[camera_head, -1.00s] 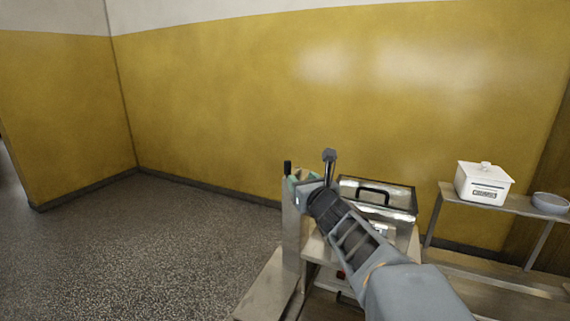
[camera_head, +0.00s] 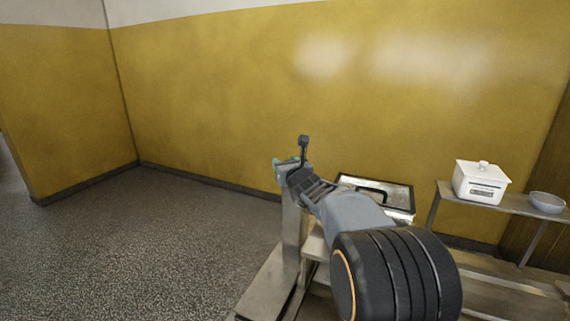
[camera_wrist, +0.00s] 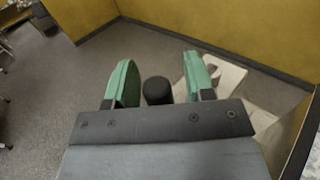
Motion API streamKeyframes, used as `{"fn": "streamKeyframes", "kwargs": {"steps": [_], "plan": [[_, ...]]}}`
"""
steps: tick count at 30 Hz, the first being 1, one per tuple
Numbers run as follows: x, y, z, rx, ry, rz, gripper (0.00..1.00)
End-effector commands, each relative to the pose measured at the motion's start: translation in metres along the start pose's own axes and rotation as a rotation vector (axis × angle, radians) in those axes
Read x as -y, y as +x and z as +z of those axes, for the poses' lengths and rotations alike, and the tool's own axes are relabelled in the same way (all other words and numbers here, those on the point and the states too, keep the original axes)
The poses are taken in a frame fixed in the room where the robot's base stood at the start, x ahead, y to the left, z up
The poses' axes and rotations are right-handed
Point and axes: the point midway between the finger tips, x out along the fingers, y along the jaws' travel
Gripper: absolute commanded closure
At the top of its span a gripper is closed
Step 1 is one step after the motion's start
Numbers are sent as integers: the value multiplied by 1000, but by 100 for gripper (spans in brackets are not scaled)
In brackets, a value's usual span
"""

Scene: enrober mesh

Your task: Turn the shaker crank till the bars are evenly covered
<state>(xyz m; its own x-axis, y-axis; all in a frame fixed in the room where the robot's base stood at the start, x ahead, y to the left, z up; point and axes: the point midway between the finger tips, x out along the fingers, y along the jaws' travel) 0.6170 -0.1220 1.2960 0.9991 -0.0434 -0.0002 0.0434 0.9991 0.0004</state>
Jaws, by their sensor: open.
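A black cylindrical knob, which looks like the crank handle (camera_wrist: 157,91), stands between the green finger pads of my gripper (camera_wrist: 160,76) in the wrist view. Gaps show on both sides of it, so the fingers are around it but not closed on it. In the head view my gripper (camera_head: 285,163) is at the top of a grey upright post (camera_head: 291,225), and the knob cannot be made out there. A metal machine with a framed lid (camera_head: 400,193) and black handle stands to the right, partly behind my arm. No bars can be seen.
A shelf (camera_head: 510,203) at the right holds a white lidded box (camera_head: 480,184) and a grey bowl (camera_head: 547,202). A yellow wall (camera_head: 220,100) runs behind. The speckled floor (camera_head: 150,240) at the left is clear.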

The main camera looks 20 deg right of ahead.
Motion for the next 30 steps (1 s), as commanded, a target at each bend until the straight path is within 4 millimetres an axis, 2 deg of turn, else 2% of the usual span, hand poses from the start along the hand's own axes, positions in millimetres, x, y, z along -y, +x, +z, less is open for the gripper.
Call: {"fn": "streamKeyframes", "kwargs": {"steps": [6,21,30], "plan": [[0,0,0,0,0,0,52],[0,0,0,0,0,1,100],[-1,0,0,0,0,4,100]]}}
